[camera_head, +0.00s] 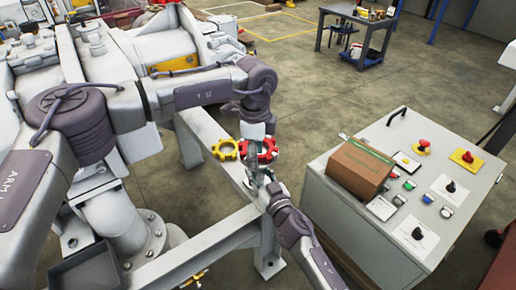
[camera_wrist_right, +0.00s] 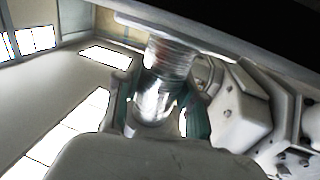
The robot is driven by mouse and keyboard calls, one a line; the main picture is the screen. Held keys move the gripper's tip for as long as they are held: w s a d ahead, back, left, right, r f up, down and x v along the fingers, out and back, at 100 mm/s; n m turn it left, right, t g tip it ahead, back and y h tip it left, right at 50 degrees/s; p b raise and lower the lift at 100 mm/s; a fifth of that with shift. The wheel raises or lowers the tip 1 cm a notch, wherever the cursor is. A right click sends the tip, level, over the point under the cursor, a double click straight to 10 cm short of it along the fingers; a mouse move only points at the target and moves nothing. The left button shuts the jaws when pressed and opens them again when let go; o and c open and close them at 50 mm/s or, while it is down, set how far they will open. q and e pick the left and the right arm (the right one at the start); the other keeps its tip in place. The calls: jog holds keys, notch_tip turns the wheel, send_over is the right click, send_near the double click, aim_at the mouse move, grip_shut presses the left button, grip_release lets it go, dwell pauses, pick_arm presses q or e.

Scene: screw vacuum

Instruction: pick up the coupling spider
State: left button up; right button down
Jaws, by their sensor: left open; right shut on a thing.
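In the head view a yellow lobed ring (camera_head: 225,149) and a red lobed ring (camera_head: 268,149) sit side by side at the machine's frame; either shape could be the coupling spider, and I cannot tell which. My left gripper (camera_head: 257,140) points down from above, right at the red ring and partly in front of it; it is open. My right gripper (camera_head: 262,178) reaches up from below, just under the red ring. In the right wrist view its teal-padded fingers (camera_wrist_right: 158,115) are shut on a shiny metal cylindrical part (camera_wrist_right: 155,98). What that part joins is unclear.
A grey control cabinet (camera_head: 441,222) stands at right, carrying a cardboard box (camera_head: 358,170) and several buttons. Pale steel frame beams (camera_head: 215,150) run below my arms. A dark work table (camera_head: 352,40) stands far back. The floor between is clear.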

pick_arm(q)
jog(key=shift+f, duration=0.15)
jog(key=shift+c, duration=0.4)
grip_shut()
pick_arm(e)
jog(key=c, duration=0.6)
grip_release()
pick_arm(q)
notch_tip(320, 180, up, 10)
pick_arm(e)
jog(key=shift+s+d, duration=0.1)
